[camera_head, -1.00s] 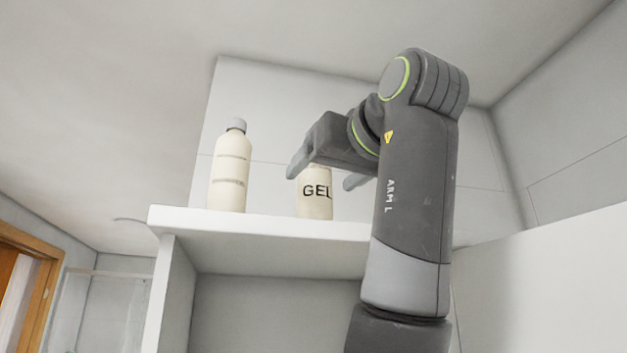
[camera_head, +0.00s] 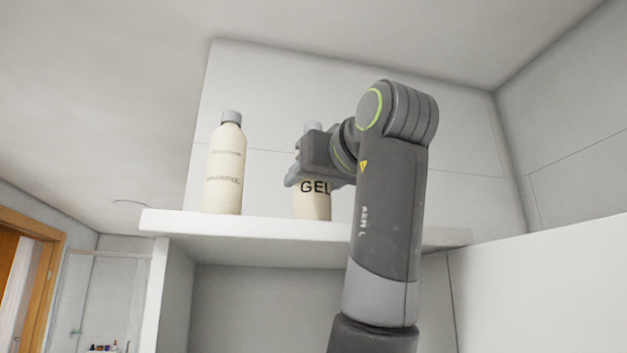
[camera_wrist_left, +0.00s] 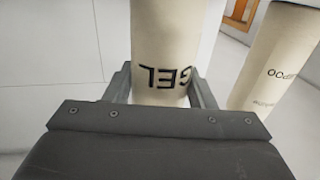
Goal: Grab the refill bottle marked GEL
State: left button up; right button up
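The GEL refill bottle (camera_head: 312,207), cream with dark letters, stands upright on the white shelf (camera_head: 270,228). Its grey cap shows above my left gripper (camera_head: 305,178), which hides its upper part. In the left wrist view the GEL bottle (camera_wrist_left: 165,45) fills the gap between the two fingers. The fingers lie close along both its sides, and the left gripper (camera_wrist_left: 161,88) looks shut on it. My right gripper is in neither view.
A similar cream bottle (camera_head: 226,165) with a grey cap stands left of the GEL bottle; it also shows at the right of the wrist view (camera_wrist_left: 278,58). A tiled panel (camera_head: 265,85) rises behind the shelf. Bare shelf lies between the bottles.

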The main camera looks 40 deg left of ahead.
aim_at(313, 124)
pick_arm(q)
jog(key=c, duration=0.6)
jog(key=shift+a, duration=0.1)
jog(key=shift+c, duration=0.2)
jog(key=shift+w+r, duration=0.1)
jog(key=shift+r, duration=0.7)
notch_tip(313, 124, up, 6)
jog(key=shift+f, duration=0.1)
jog(key=shift+r, duration=1.2)
